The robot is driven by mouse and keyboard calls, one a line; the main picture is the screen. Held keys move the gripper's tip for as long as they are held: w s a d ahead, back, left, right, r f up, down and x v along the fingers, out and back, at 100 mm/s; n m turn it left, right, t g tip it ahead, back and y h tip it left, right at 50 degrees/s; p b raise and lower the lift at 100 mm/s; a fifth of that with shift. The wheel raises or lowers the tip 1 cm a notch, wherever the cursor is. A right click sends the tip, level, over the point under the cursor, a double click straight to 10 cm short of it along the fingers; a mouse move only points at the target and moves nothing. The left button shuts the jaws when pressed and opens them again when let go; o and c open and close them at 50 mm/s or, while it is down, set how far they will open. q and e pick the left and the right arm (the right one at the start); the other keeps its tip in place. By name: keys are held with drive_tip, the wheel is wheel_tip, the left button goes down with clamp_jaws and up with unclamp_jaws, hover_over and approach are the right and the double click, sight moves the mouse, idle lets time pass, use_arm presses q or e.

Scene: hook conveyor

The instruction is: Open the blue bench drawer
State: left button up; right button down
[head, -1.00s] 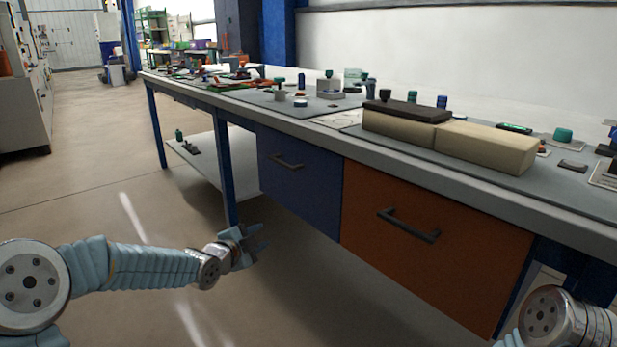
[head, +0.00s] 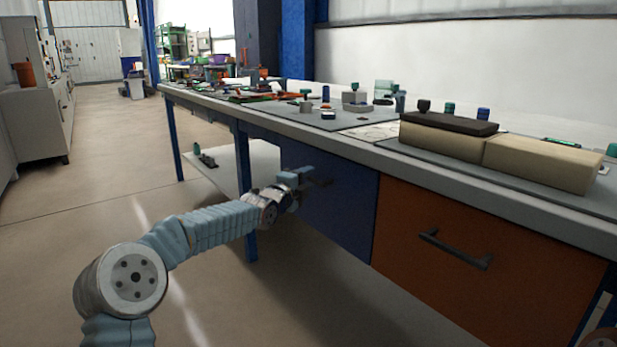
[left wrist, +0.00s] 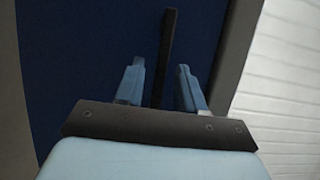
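The blue bench drawer (head: 345,218) is under the bench, left of the orange drawer, and its front looks flush. Its dark bar handle (head: 321,183) is partly hidden by my left gripper (head: 302,182), which is at the drawer front. In the left wrist view the blue front (left wrist: 80,50) fills much of the picture. There the dark handle (left wrist: 168,45) runs between the two fingers of my left gripper (left wrist: 159,80). The fingers are apart, with gaps beside the bar; I cannot tell how deep the handle sits between them. My right gripper is out of view.
The orange drawer (head: 480,262) with its own dark handle (head: 455,249) is to the right. Pale blocks (head: 540,162) and several small parts lie on the bench top. A blue bench leg (head: 245,190) and a low shelf (head: 228,168) are left of the drawer. The floor (head: 95,215) further left is clear.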

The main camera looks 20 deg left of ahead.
use_arm(q)
drive_tip(key=shift+w+d, duration=0.2)
drive_tip(key=shift+w, duration=0.45)
clamp_jaws()
